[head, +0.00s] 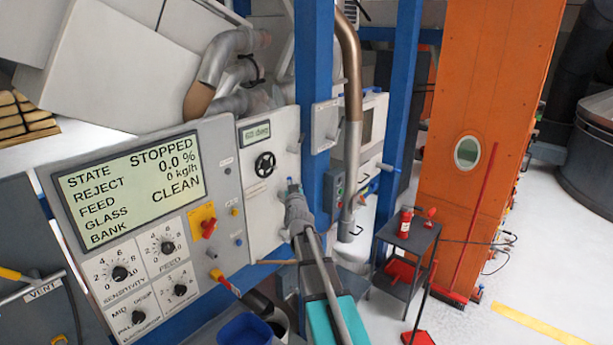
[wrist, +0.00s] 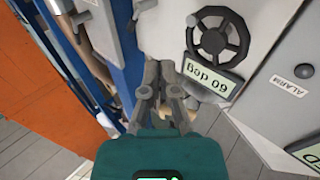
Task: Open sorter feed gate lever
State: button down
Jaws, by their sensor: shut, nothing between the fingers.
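No label that I can read marks the sorter feed gate lever, so I cannot tell which part it is. A lever with a red grip (head: 225,283) juts from the lower right of the grey control panel (head: 225,152). A thin tan rod (head: 276,262) sticks out to its right. My gripper (head: 292,186) is shut and empty, in front of the white panel with a black handwheel (head: 265,165). In the wrist view my gripper (wrist: 160,72) points toward a gap beside that handwheel (wrist: 217,36) and an upside-down "60 deg" display (wrist: 212,76).
The control panel display reads STOPPED, feed 0 kg/h. A blue column (head: 314,60) stands just behind my gripper. Open floor (head: 540,260) lies far right.

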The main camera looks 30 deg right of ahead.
jog(key=s+a+f+n+g+y+b, duration=0.25)
jog(key=s+a+f+g+y, duration=0.2)
jog(key=a+f, duration=0.5)
jog(key=s+a+f+n+g+y+b, duration=0.1)
jog(key=s+a+f+g+y+b, duration=0.3)
jog(key=a+f, duration=0.5)
jog(key=s+a+f+g+b, duration=0.1)
jog(key=s+f+g+b, duration=0.1)
jog(key=s, duration=0.5)
jog(key=s+a+f+g+h+b, duration=0.1)
jog(key=s+a+f+g+b, duration=0.1)
jog(key=s+f+g, duration=0.2)
jog(key=s+a+f+g+h+b, duration=0.1)
jog(key=s+a+f+g, duration=0.1)
jog(key=s+f, duration=0.6)
jog(key=s+g, duration=0.1)
jog(key=s, duration=0.2)
jog(key=shift+s+a+b, duration=0.2)
jog(key=shift+a+b, duration=0.05)
jog(key=shift+b, duration=0.15)
jog(key=shift+f+m, duration=0.15)
jog(key=shift+m, duration=0.1)
